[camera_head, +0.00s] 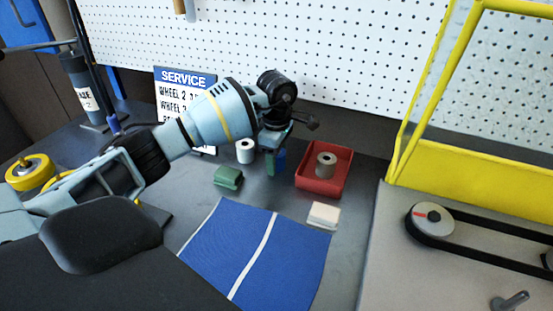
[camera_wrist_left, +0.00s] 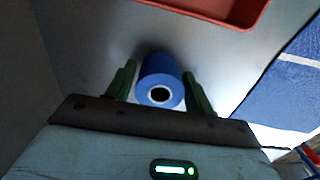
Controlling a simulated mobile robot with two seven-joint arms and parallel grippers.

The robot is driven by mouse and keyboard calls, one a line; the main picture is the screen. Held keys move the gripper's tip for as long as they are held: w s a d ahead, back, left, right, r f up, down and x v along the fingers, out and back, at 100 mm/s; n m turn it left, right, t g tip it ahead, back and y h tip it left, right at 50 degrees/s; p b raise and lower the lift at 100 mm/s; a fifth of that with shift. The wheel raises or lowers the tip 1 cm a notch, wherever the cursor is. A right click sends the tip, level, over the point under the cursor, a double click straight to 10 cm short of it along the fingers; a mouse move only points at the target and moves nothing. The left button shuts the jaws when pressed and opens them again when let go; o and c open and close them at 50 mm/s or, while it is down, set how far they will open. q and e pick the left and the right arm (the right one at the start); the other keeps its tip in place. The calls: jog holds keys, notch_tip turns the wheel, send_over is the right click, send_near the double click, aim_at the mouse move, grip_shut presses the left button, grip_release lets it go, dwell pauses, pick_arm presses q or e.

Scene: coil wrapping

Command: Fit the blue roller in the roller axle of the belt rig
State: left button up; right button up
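The blue roller (camera_wrist_left: 160,78) shows between the two green fingers of my left gripper (camera_wrist_left: 160,70) in the left wrist view, its end with a dark hole facing the camera. In the head view the blue roller (camera_head: 281,160) is a small patch beside a green finger, under my left wrist. The fingers lie close on both sides; whether they press on it is unclear. The belt rig (camera_head: 400,280) is at the right, with a black belt around a light pulley (camera_head: 431,219). A short grey peg (camera_head: 510,301), possibly the roller axle, stands at its front. My right gripper is out of view.
A red tray (camera_head: 325,187) with a grey roller (camera_head: 325,165) stands right of my left gripper. A white roller (camera_head: 245,151), a green block (camera_head: 228,177) and a white block (camera_head: 323,215) are nearby. A blue mat (camera_head: 225,250) lies in front. A yellow frame (camera_head: 480,190) rises behind the rig.

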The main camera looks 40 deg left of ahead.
pick_arm(q)
jog(key=c, duration=0.8)
jog(key=shift+r, duration=0.15)
jog(key=shift+r, duration=0.5)
jog(key=shift+s+r, duration=0.2)
jog(key=shift+r, duration=0.4)
jog(key=shift+s+r, duration=0.2)
jog(key=shift+r, duration=0.4)
jog(key=s+d, duration=0.1)
jog(key=s, duration=0.3)
jog(key=s+d, duration=0.1)
jog(key=s, duration=0.4)
jog(key=s+d+r, duration=0.1)
jog(key=s, duration=0.3)
jog(key=shift+s+d+r+b, duration=0.1)
jog(key=shift+s+d+b, duration=0.15)
jog(key=shift+s+b, duration=0.1)
jog(key=shift+s+d+r, duration=0.1)
jog(key=shift+s+d, duration=0.05)
jog(key=shift+s, duration=0.35)
jog(key=shift+s, duration=0.1)
